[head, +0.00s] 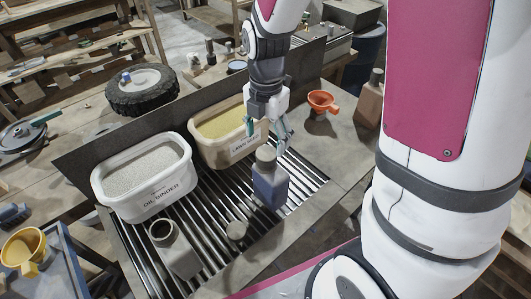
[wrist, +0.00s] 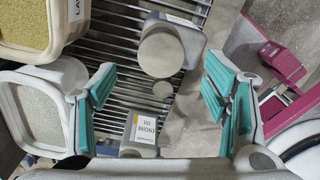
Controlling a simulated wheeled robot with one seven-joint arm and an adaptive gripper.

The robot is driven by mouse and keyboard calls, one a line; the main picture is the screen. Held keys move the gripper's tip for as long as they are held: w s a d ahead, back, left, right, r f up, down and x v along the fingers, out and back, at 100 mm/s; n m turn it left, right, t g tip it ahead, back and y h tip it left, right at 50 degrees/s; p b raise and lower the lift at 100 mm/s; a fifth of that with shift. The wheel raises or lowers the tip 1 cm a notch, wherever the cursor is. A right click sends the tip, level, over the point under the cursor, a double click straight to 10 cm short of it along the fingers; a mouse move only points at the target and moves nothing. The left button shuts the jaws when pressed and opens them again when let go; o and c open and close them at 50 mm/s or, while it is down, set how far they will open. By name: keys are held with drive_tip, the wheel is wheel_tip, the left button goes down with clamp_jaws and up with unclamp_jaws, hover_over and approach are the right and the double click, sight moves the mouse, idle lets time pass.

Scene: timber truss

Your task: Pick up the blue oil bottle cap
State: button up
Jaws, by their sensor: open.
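The blue oil bottle (head: 269,188) stands upright on the slatted metal grate, with its grey cap (head: 265,158) on top. My gripper (head: 267,133) is open and empty, just above and behind the cap. In the wrist view the round cap (wrist: 161,52) lies between the directions of my two teal fingers, towards the top of the picture, with the blue bottle's shoulder (wrist: 190,38) beside it. No finger visibly touches the cap.
A grey bottle (head: 177,252) with an open neck and a loose grey cap (head: 236,231) sit on the grate. An oil binder tub (head: 146,208) and a second tub (head: 236,150) line the back. An orange funnel (head: 322,101) stands on the bench at right.

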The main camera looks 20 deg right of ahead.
sight(267, 152)
wheel_tip(267, 152, down, 5)
drive_tip(key=shift+s+p, duration=0.1)
drive_tip(key=shift+p, duration=0.2)
drive_tip(key=c, duration=1)
